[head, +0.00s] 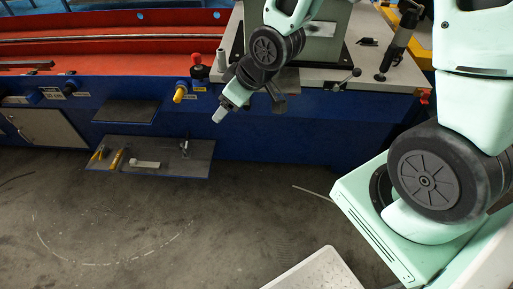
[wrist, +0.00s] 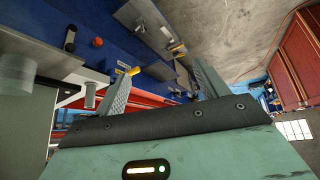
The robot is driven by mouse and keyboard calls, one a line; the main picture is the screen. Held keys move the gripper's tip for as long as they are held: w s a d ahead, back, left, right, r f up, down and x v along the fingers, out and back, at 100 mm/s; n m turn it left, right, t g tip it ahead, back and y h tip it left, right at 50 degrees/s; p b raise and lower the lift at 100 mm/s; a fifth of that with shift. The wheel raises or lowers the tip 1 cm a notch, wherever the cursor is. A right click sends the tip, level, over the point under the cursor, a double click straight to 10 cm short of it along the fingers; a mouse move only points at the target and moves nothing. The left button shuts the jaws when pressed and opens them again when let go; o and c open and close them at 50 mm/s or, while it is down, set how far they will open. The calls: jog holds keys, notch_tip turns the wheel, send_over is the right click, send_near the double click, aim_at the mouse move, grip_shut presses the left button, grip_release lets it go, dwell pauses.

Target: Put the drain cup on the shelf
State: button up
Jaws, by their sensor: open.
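My gripper (head: 220,114) hangs in front of the blue machine in the head view. In the wrist view its two grey fingers (wrist: 162,68) stand wide apart with nothing between them. A small pale grey cylinder (head: 221,60) stands at the worktop's edge beside the red knob, above and behind my gripper. A similar grey cylinder (wrist: 90,95) shows left of the fingers in the wrist view. It may be the drain cup, but I cannot tell for sure. The low grey shelf (head: 190,165) on the machine's front holds yellow-handled tools and a pale block.
A red knob (head: 196,59) and a yellow knob (head: 180,94) stick out from the machine front. A smaller dark plate (head: 127,111) sits above the shelf. A grey machine housing (head: 325,35) stands on the worktop. The floor (head: 190,220) in front is mostly clear.

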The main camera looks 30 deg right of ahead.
jog(key=s+a+r+g+h, duration=0.1)
jog(key=s+a+r+g, duration=0.1)
jog(key=s, duration=0.5)
jog(key=s+a+r+g+h, duration=0.1)
jog(key=s+r, duration=0.2)
jog(key=s, duration=0.4)
jog(key=s+a+r+g, duration=0.2)
jog(key=s+r, duration=0.1)
jog(key=s, duration=0.5)
jog(key=shift+a+r+n+g+h, duration=0.2)
jog(key=shift+a+n+g+h, duration=0.1)
jog(key=shift+h, duration=0.1)
